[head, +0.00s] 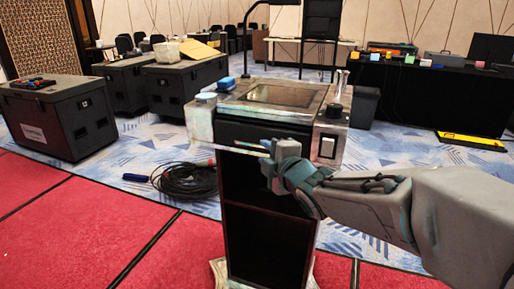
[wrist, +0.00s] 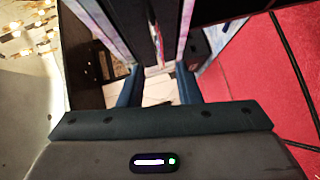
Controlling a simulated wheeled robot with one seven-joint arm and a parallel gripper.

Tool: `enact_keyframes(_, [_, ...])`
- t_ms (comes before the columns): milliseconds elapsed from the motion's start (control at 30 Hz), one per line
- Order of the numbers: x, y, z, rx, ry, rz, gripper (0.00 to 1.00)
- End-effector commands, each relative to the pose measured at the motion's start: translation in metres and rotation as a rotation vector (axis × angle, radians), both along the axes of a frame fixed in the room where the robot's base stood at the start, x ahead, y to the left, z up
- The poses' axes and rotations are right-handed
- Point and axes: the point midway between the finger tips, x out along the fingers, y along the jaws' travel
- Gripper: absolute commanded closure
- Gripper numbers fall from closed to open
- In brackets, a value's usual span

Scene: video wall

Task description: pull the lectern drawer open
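The lectern (head: 205,118) stands upright in the middle of the head view, with a worn pale frame and a dark inset top. Below its top is a dark front panel (head: 235,132), which looks like the drawer front; I see no clear gap showing it pulled out. A thin pale bar (head: 238,151) lies in front of it, perhaps the handle. My gripper (head: 268,150) is in front of this panel, partly hiding it. In the wrist view my gripper (wrist: 159,84) has its two fingers apart, with dark and pale lectern parts beyond them. Contact with the bar cannot be told.
A coiled black cable (head: 185,180) lies on the floor left of the lectern. Black cases (head: 60,120) stand at the left. A black-draped table (head: 425,95) with small items is at the right back. Red carpet (head: 90,215) in front is clear.

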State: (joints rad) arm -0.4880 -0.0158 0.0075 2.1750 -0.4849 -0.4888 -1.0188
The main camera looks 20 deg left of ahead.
Motion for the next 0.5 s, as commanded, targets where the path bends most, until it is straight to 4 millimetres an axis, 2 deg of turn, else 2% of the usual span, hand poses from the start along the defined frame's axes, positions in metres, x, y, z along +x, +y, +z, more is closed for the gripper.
enact_keyframes(300, [0.038, 0.033, -0.008, 0.001, 0.001, 0.001, 0.69])
enact_keyframes(500, [0.049, 0.042, -0.010, 0.001, 0.002, -0.001, 0.69])
